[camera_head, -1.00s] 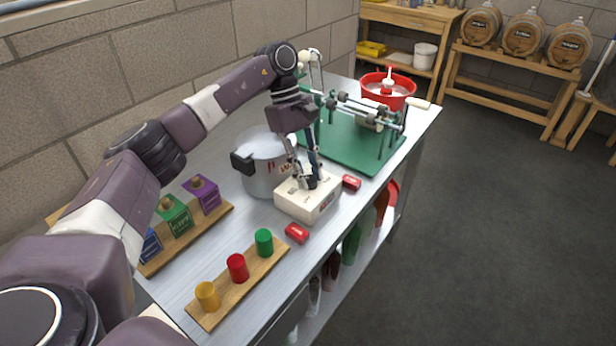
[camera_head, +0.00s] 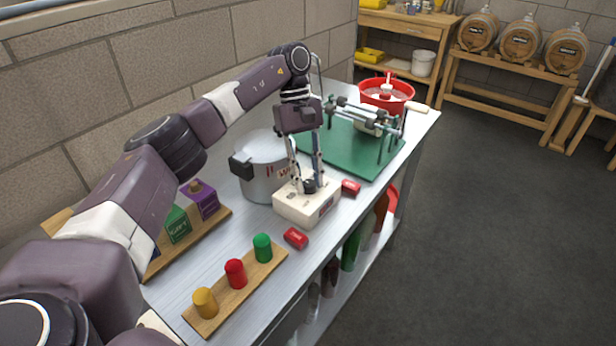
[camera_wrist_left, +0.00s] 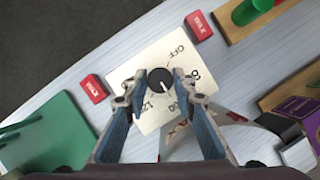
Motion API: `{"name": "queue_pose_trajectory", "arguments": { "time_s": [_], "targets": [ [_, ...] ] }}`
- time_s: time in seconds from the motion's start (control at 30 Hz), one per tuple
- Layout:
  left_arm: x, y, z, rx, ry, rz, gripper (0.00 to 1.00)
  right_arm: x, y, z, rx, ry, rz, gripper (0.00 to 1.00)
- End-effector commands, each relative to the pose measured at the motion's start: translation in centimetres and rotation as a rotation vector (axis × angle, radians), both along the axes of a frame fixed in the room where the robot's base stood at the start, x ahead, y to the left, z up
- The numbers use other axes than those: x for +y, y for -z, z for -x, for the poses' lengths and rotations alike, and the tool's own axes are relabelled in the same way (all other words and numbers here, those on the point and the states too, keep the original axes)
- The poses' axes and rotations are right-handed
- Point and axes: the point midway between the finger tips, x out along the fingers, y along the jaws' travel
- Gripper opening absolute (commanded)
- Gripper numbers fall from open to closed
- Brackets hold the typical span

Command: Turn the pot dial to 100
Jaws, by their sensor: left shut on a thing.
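The pot dial is a black knob (camera_head: 309,187) on a cream control box (camera_head: 292,206) in front of the steel pot (camera_head: 262,185). My left gripper (camera_head: 309,183) points down over the box, its fingers shut on the knob's sides. In the left wrist view the knob (camera_wrist_left: 160,77) sits between the fingertips (camera_wrist_left: 159,84). Its white pointer faces the lower right, toward a label partly hidden by a finger and ending in 00. OFF and 120 also show on the box face (camera_wrist_left: 150,58). My right gripper is not in view.
Red blocks (camera_head: 296,238) and (camera_head: 351,187) lie beside the box. A board with yellow, red and green pegs (camera_head: 233,292) lies in front. A green mat (camera_head: 357,152) with a metal rig is behind. Purple and green boxes (camera_head: 201,199) stand at left.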

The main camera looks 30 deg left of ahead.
Motion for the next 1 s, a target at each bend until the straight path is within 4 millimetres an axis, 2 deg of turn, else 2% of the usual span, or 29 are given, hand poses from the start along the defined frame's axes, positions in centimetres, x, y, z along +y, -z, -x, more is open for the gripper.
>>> {"name": "queue_pose_trajectory", "arguments": {
  "time_s": [0.1,0.13,0.27,0.53,0.63,1.0],
  "targets": [
    [0.0,-0.2,-0.2,-0.007,-0.003,0.0,0.01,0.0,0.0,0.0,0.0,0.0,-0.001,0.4],
    [0.0,-0.2,-0.2,-0.007,-0.003,0.0,0.27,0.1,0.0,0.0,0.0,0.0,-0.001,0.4],
    [0.0,-0.1,-0.1,-0.004,-0.002,0.0,0.41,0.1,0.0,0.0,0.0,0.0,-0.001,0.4],
    [0.0,-0.1,-0.1,-0.002,-0.002,0.0,0.42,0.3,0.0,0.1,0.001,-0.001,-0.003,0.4],
    [0.2,-0.6,-0.2,-0.003,-0.003,0.0,0.42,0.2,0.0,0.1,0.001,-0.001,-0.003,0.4],
    [1.8,-5.7,-1.6,-0.002,-0.004,-0.001,0.42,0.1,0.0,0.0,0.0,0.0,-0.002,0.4]
  ]
}}
